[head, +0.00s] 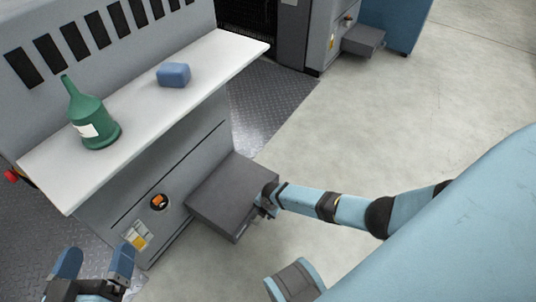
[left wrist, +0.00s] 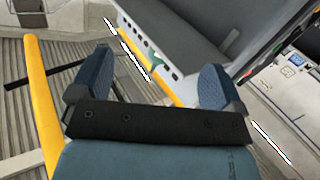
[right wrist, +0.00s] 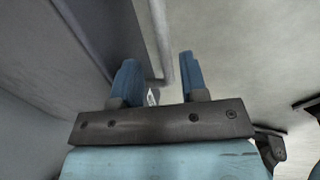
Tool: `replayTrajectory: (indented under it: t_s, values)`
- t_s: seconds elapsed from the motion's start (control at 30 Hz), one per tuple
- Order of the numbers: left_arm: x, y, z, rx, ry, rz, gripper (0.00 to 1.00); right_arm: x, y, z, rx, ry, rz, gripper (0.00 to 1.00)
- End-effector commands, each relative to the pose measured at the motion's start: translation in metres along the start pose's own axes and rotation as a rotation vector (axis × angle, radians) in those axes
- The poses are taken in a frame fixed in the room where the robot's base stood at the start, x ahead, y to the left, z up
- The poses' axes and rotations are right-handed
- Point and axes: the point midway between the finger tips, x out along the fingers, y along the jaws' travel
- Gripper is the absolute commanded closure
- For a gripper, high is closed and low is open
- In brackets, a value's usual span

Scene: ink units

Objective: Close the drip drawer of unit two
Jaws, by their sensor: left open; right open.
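A dark grey drawer (head: 232,192) stands pulled out low from the front of the nearer grey unit (head: 180,160) in the head view. I see no label that tells which unit is unit two. My right gripper (head: 266,203) is open at the drawer's outer right edge; the head view does not tell whether it touches. In the right wrist view its fingers (right wrist: 158,68) are apart, with a grey bar beyond them. My left gripper (head: 94,268) is open and empty, left of the drawer and in front of the unit. Its spread fingers also show in the left wrist view (left wrist: 155,78).
A white shelf (head: 135,160) on the unit holds a green bottle (head: 92,118) and a blue block (head: 173,75). An orange-centred knob (head: 159,202) sits left of the drawer. A farther unit at the back has a grey drawer-like box (head: 363,39) sticking out. The pale floor on the right is clear.

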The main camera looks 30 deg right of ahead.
Motion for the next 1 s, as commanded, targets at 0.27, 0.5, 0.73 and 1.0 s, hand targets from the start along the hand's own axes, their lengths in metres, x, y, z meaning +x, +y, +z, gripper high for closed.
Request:
replayTrajectory:
  t_s: [0.27,0.5,0.73,1.0]
  values:
    - [-0.010,0.010,-0.055,-0.034,0.156,-0.025,0.06,-0.072,0.001,0.001,-0.003,-0.001,0.002,0.60]
    - [-0.016,0.014,-0.083,-0.024,0.263,-0.033,0.06,-0.111,0.001,0.000,-0.002,0.000,0.001,0.60]
    - [-0.018,0.015,-0.090,-0.019,0.296,-0.035,0.06,-0.121,0.001,0.000,-0.001,0.000,0.001,0.60]
    - [-0.018,0.015,-0.089,-0.018,0.297,-0.034,0.06,-0.121,0.001,0.000,-0.001,0.000,0.001,0.60]
